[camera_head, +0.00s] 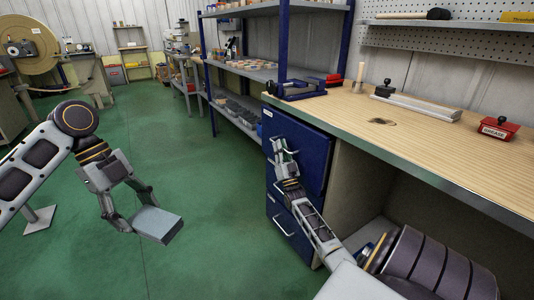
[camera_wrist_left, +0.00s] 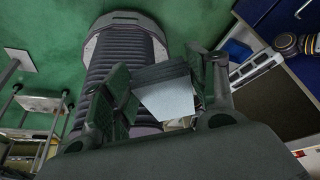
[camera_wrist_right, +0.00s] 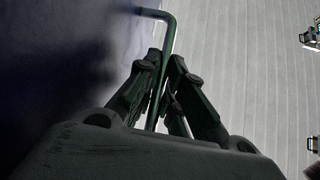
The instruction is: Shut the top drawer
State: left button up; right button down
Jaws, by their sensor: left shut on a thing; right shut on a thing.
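The top drawer (camera_head: 306,150) is the upper blue front of the cabinet under the workbench. I cannot tell how far it stands out. My right gripper (camera_head: 284,152) is at this front, shut on its handle. In the right wrist view the bent metal handle (camera_wrist_right: 168,38) runs down between the fingers of my right gripper (camera_wrist_right: 158,105), beside the dark blue front. My left gripper (camera_head: 136,208) is shut on a flat grey box (camera_head: 157,224) in mid-air over the floor, left of the cabinet. The left wrist view shows the box (camera_wrist_left: 168,95) between the fingers.
A lower drawer handle (camera_head: 283,225) sticks out below. The wooden bench top (camera_head: 350,108) carries a blue tool (camera_head: 298,89), a metal bar (camera_head: 415,105) and a red grease box (camera_head: 499,128). Blue shelving stands behind. The green floor (camera_head: 200,220) left of the cabinet is clear.

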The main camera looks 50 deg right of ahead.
aim_at(284, 137)
jog(key=d, duration=0.2)
jog(key=shift+s+d, duration=0.35)
jog(key=shift+d, duration=0.05)
jog(key=c, duration=1.8)
grip_release()
jog(key=shift+d, duration=0.1)
jog(key=shift+s, duration=0.1)
jog(key=shift+f, duration=0.1)
jog(key=shift+v, duration=6)
jog(key=shift+f, duration=0.1)
